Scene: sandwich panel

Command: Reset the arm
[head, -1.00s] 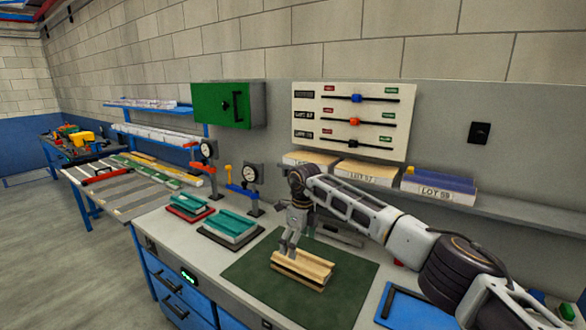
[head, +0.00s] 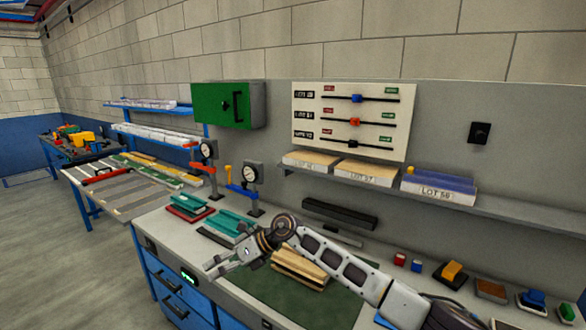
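My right arm comes in from the lower right and reaches left across the bench. My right gripper (head: 213,268) points left near the bench's front edge, left of the beige panel piece. Its fingers look apart, with nothing between them. The beige panel piece (head: 290,274) lies on the dark green mat (head: 262,288), and my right forearm covers part of it. My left gripper is not in view.
Teal pieces on trays (head: 190,208) and two dial gauges (head: 250,174) stand at the left. A shelf with lot boxes (head: 366,173) and a slider board (head: 350,120) are behind. Coloured blocks (head: 452,272) sit at the right. A dark bar (head: 340,213) lies behind my arm.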

